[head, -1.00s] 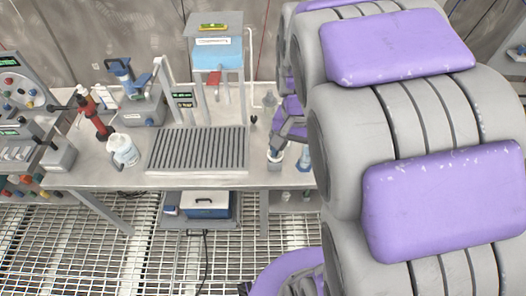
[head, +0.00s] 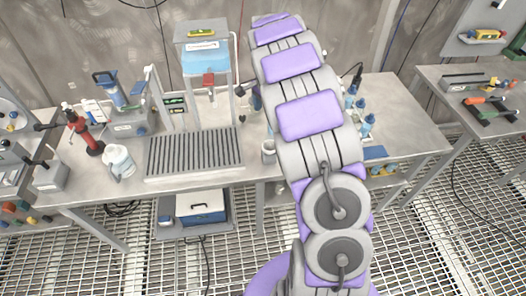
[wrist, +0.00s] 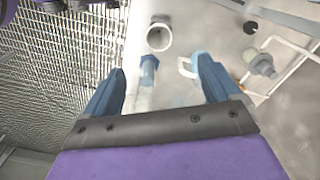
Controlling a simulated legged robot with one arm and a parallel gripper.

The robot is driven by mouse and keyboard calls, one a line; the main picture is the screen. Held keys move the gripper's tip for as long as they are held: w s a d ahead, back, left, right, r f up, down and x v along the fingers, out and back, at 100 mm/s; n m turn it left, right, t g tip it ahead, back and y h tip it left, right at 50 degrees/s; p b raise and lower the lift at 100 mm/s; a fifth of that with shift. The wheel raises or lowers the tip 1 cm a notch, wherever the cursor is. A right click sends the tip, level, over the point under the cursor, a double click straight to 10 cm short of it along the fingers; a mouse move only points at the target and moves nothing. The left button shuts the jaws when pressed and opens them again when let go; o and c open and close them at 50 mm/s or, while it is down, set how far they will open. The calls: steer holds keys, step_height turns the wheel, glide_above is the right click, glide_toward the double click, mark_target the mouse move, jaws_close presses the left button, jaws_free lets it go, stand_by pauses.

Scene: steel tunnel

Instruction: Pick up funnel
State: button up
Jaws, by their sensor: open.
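My gripper (wrist: 162,88) is open in the wrist view, its two blue fingers spread. A blue-topped, pale-bodied piece (wrist: 148,72) shows in the gap between them; I cannot tell whether they touch it. Beyond it is a round, open-topped white cup (wrist: 159,37), which also shows in the head view (head: 268,152) beside my arm. A translucent grey piece with a collar (wrist: 262,65) is right of the fingers, near a white rod frame. It may be the funnel, but I cannot tell surely. In the head view my arm hides most of my gripper.
The steel bench holds a slatted grey rack (head: 194,153), a white jug (head: 119,161) and a stand with a blue tank (head: 206,62). Blue-topped bottles (head: 366,125) stand right of my arm. Bare bench top (head: 410,125) lies further right.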

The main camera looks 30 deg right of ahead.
step_height(320, 180, down, 2)
steer(key=d, duration=0.2)
steer(key=b, duration=0.3)
glide_toward(272, 144)
steer(key=a+f, duration=0.3)
steer(key=shift+a+f, duration=0.1)
steer(key=shift+f, duration=0.3)
steer(key=d+f, duration=0.2)
steer(key=d, duration=0.1)
steer(key=shift+f, duration=0.15)
steer(key=f, duration=0.1)
steer(key=f+b, duration=0.1)
steer(key=f, duration=0.1)
steer(key=shift+a, duration=0.65)
steer(key=shift+a+r, duration=0.1)
steer(key=shift+a, duration=0.15)
steer(key=shift+c, duration=0.3)
steer(key=shift+d, duration=0.95)
steer(key=c, duration=0.6)
steer(key=shift+s+a, duration=0.1)
steer(key=shift+a, duration=0.4)
steer(key=c, duration=0.6)
